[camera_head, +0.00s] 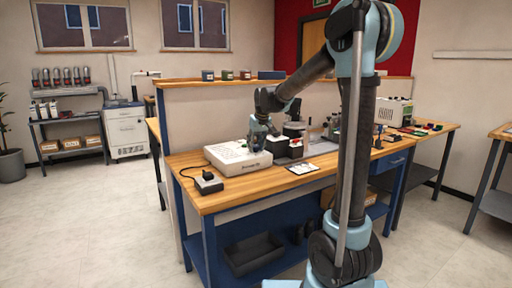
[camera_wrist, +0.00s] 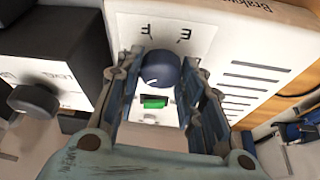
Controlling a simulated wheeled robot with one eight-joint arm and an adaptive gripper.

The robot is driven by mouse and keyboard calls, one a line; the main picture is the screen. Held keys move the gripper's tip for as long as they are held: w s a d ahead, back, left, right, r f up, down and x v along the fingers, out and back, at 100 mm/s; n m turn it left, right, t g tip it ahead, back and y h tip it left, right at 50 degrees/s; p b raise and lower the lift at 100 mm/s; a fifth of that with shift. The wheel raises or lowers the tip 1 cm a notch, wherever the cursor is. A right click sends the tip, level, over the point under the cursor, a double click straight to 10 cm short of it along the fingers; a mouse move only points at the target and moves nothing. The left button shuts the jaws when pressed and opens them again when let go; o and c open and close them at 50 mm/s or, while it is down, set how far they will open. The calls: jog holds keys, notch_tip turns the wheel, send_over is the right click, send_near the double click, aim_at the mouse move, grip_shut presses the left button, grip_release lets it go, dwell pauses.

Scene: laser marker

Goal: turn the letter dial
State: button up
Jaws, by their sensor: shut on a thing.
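The letter dial is a dark blue round knob (camera_wrist: 160,69) with a white pointer line, on the front of a white machine (camera_wrist: 215,45). Letters "E" and "F" show beside the knob in the wrist view. My gripper (camera_wrist: 163,80) has its two fingers on either side of the knob, shut on it. In the head view the white machine (camera_head: 232,160) sits on the wooden bench, and my gripper (camera_head: 258,143) is at its right end. The knob is hard to make out there.
A green rocker switch (camera_wrist: 155,102) is just below the knob, between my fingers. A black box with a round knob (camera_wrist: 34,98) stands close on the left in the wrist view. A small black box with a cable (camera_head: 207,184) lies at the bench's front left. A white card (camera_head: 302,168) lies on the bench.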

jog(key=shift+w+d+n+g+y, duration=0.1)
jog(key=shift+n+g+y, duration=0.2)
jog(key=shift+n, duration=0.75)
jog(key=shift+d+n+g+y, duration=0.1)
jog(key=shift+n+g+y, duration=0.15)
jog(key=shift+n, duration=0.8)
jog(key=o, duration=1)
jog(key=shift+o, duration=0.2)
jog(key=shift+r, duration=0.1)
jog(key=v, duration=1.1)
jog(key=shift+d+r, duration=0.25)
notch_tip(320, 180, up, 7)
